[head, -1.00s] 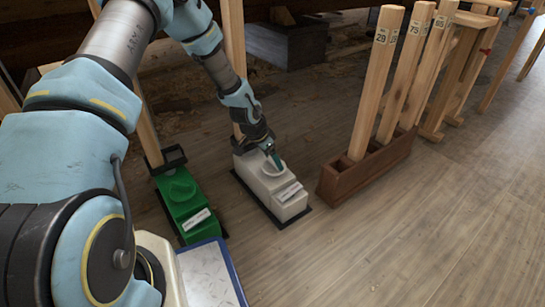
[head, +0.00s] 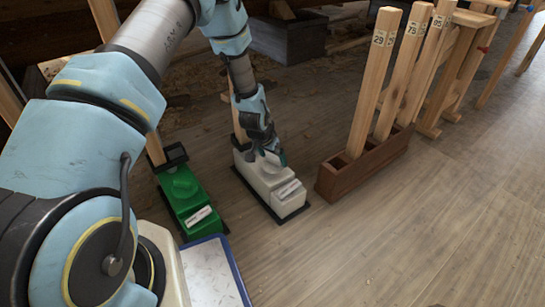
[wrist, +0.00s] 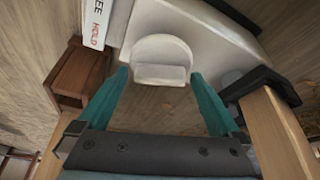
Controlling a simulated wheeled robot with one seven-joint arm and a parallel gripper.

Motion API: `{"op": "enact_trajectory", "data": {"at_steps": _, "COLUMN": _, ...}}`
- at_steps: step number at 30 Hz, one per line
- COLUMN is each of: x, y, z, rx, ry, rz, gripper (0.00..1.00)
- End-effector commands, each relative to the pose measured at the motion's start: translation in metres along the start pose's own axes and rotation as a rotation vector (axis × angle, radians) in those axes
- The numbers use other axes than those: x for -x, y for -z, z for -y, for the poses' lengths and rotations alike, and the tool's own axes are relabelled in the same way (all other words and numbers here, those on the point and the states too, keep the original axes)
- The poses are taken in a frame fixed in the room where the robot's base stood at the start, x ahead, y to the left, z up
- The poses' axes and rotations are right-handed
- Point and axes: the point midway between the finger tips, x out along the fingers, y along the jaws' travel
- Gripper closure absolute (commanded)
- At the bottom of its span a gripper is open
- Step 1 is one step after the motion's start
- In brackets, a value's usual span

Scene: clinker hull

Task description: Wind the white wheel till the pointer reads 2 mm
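The white housing (head: 286,203) stands on the floor on a dark base, with a label plate (head: 290,187) on its near end. In the wrist view the white wheel (wrist: 160,48) is a round knob with a flat raised bar, on top of the housing (wrist: 213,37). In the head view my gripper hides most of the wheel. My gripper (head: 271,160) is over the wheel, pointing down. In the wrist view its two teal fingers (wrist: 160,76) are spread, one on each side of the wheel, with small gaps visible. I cannot make out a pointer or scale reading.
A green housing (head: 186,199) of similar form stands to the left. A brown wooden rack (head: 362,170) with numbered upright sticks (head: 376,80) stands to the right. A blue-edged white board (head: 211,272) lies at front.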

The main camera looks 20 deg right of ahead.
Motion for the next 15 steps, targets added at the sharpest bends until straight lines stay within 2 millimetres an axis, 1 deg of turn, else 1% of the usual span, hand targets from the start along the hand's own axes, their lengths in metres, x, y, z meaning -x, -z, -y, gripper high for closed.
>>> {"op": "enact_trajectory", "data": {"at_steps": 5, "x": 0.0, "y": 0.0, "z": 0.0, "rx": 0.0, "ry": 0.0, "rz": 0.0, "gripper": 0.0}}
{"op": "enact_trajectory", "data": {"at_steps": 8, "x": 0.004, "y": 0.001, "z": 0.0, "rx": 0.0, "ry": 0.0, "rz": 0.0, "gripper": 0.0}}
{"op": "enact_trajectory", "data": {"at_steps": 11, "x": 0.016, "y": 0.002, "z": 0.0, "rx": 0.0, "ry": 0.0, "rz": -0.001, "gripper": 0.0}}
{"op": "enact_trajectory", "data": {"at_steps": 15, "x": 0.043, "y": 0.003, "z": 0.001, "rx": 0.0, "ry": 0.001, "rz": -0.001, "gripper": 0.0}}
